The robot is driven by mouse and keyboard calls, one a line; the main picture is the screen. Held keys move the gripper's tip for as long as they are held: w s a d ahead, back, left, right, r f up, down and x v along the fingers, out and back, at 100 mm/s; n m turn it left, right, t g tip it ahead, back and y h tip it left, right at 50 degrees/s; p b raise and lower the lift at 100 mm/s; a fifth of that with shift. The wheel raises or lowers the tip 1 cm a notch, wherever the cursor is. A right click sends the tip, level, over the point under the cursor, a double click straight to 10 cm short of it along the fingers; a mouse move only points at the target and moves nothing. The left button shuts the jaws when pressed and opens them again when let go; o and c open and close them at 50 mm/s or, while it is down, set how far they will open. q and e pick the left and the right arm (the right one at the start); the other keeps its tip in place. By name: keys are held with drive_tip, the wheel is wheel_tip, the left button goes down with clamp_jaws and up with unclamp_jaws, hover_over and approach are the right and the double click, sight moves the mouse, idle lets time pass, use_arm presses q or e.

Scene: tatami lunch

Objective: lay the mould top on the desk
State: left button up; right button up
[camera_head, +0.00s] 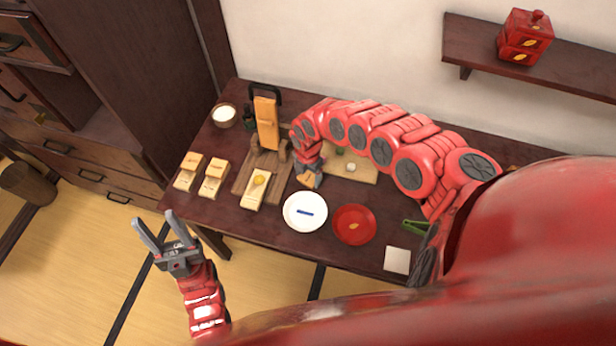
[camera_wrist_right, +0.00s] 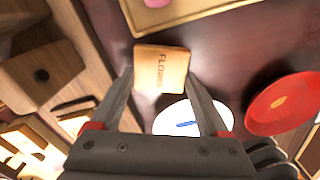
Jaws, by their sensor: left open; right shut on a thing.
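The mould top is a small light-wood block with the letters "FLOWE" readable on it; it shows between the fingertips in the right wrist view (camera_wrist_right: 163,68). My right gripper (camera_head: 308,178) is shut on it, over the desk (camera_head: 330,255) behind the white plate; whether the block touches the desk I cannot tell. In the head view the arm and gripper partly hide it. My left gripper (camera_head: 154,218) is open and empty, off the desk's front left.
A white plate (camera_head: 290,221) with a blue strip and a red plate (camera_head: 345,235) stand in front of my right gripper. An upright orange-wood piece (camera_head: 267,125) stands behind. A pale board (camera_head: 367,174) lies right of the gripper.

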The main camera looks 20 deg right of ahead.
sight(309, 178)
drive_tip(key=shift+f, duration=0.45)
drive_tip(key=shift+f, duration=0.25)
drive_tip(key=o, duration=1.3)
drive_tip(key=shift+r, duration=0.1)
drive_tip(key=shift+o, duration=0.2)
drive_tip(key=shift+r, duration=0.2)
drive_tip(key=shift+w+r, duration=0.1)
drive_tip(key=shift+r, duration=0.2)
wheel_tip(309, 178, up, 5)
drive_tip(key=shift+d+f, duration=0.15)
wheel_tip(309, 178, up, 7)
drive_tip(key=p, duration=0.5)
drive_tip(key=shift+f, duration=0.2)
